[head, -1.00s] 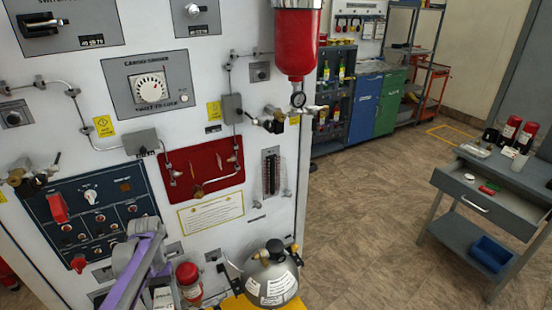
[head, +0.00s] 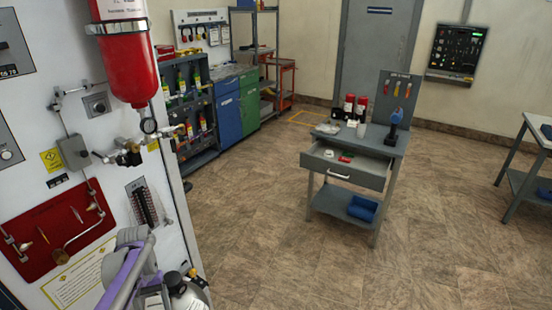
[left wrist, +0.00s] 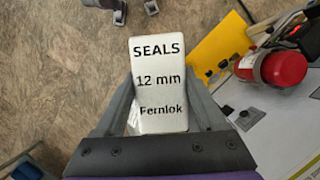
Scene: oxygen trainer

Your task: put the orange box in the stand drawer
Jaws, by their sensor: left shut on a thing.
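My left gripper (left wrist: 160,100) is shut on a box (left wrist: 158,85) in the left wrist view. The face towards the camera is white and reads "SEALS 12 mm Fernlok". No orange shows on it, and its other sides are hidden. In the head view my left arm comes in at the bottom left; its gripper and the box cannot be made out there. The stand (head: 384,143) is a grey table across the floor. Its drawer (head: 365,180) is pulled open, with a white item and small red and green items inside.
The white trainer panel (head: 95,150) with a red cylinder (head: 128,70) stands close on the left. Bottles and a drill (head: 395,122) are on the stand top; a blue bin (head: 362,208) is on its lower shelf. Another table (head: 535,150) is at right. Open floor lies between.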

